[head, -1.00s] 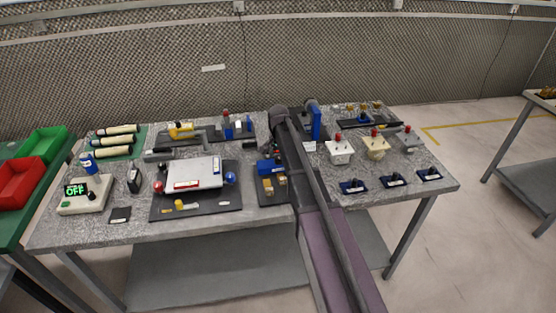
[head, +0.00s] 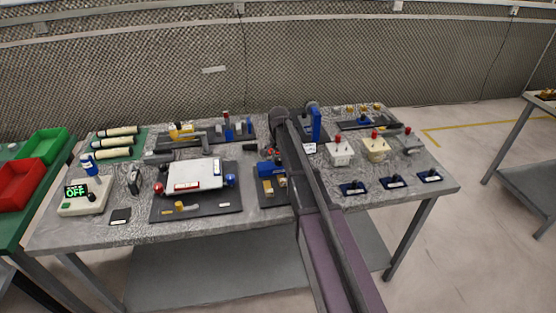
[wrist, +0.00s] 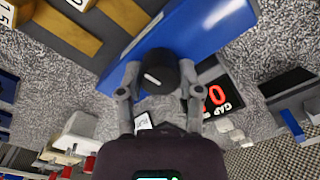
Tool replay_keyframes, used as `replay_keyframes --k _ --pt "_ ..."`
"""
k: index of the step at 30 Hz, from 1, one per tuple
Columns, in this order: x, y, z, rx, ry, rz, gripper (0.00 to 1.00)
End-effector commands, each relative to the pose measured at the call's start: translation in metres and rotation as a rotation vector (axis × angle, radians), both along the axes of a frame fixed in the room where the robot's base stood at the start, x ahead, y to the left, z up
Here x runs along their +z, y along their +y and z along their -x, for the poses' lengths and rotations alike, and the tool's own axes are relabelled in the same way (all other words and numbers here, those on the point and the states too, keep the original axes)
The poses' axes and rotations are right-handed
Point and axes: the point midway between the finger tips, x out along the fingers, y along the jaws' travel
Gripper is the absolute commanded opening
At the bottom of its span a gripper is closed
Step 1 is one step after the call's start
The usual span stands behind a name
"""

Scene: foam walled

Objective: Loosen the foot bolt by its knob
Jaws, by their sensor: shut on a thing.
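The black knob (wrist: 156,78) has a white mark on its end and stands against a long blue block (wrist: 205,38) in the wrist view. My gripper (wrist: 158,74) is shut on the knob, with one grey finger on each side of it. The bolt's shank is hidden behind the knob. A black display with red characters, labelled GAP (wrist: 219,95), sits right beside the knob. In the head view the upright blue block (head: 316,122) shows just right of my arm's end; the knob and my fingertips are hidden there.
A blue fixture with yellow blocks (head: 268,168) stands left of my arm. White and cream boxes with red knobs (head: 340,153) stand to the right. A white plate (head: 192,173) lies on a dark base further left. Red and green bins (head: 40,146) are at the far left.

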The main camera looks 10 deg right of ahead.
Motion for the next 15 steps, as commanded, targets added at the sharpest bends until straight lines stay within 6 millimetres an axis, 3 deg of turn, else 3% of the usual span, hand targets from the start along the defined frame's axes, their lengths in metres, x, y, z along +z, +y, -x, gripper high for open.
replay_keyframes --k 15 --pt "-0.0002 -0.0002 0.0004 0.384 0.001 -0.001 0.00"
